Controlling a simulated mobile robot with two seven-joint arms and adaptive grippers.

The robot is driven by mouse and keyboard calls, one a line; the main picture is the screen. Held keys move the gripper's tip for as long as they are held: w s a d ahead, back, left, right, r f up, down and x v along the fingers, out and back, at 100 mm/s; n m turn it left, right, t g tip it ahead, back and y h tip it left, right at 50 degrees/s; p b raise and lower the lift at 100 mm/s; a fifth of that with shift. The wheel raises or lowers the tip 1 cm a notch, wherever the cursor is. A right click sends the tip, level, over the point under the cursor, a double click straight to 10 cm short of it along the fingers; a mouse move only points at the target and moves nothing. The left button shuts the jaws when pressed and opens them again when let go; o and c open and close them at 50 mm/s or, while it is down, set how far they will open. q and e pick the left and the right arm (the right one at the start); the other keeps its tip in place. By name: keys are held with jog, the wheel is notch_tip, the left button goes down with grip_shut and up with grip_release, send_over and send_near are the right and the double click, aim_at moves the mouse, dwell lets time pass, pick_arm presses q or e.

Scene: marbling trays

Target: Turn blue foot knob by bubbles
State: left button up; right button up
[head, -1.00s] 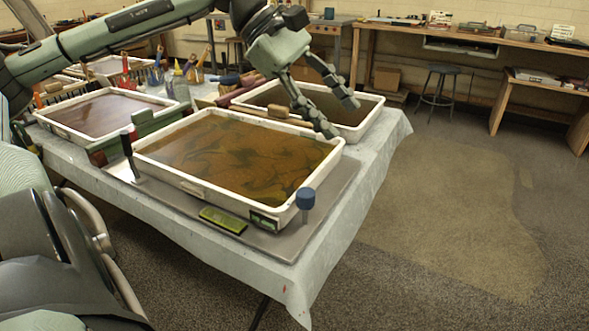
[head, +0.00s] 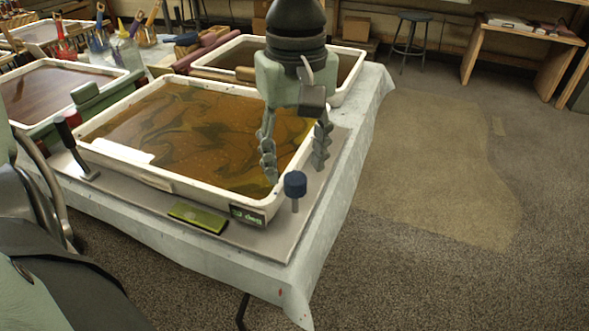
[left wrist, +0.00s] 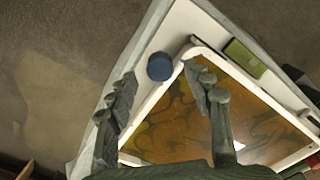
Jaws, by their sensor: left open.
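The blue foot knob (head: 295,184) stands on a thin grey post near the front right corner of the near marbling tray (head: 210,195). It also shows in the left wrist view (left wrist: 160,66), ahead of and between the fingertips. A yellow-green level (head: 198,217) lies on the grey board in front of the tray; its bubble is too small to make out. My left gripper (head: 295,170) points down, open and empty, just above and behind the knob, with a finger to each side. In the left wrist view its fingers (left wrist: 159,82) are spread wide. My right gripper is out of view.
Another tray (head: 225,50) lies behind and one (head: 60,65) to the left, with jars of brushes beyond. The floor (head: 430,180) right of the table is clear.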

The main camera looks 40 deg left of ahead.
aim_at(295, 195)
pick_arm(q)
jog(key=shift+f, duration=1.4)
jog(key=c, duration=1.1)
jog(key=shift+c, duration=0.3)
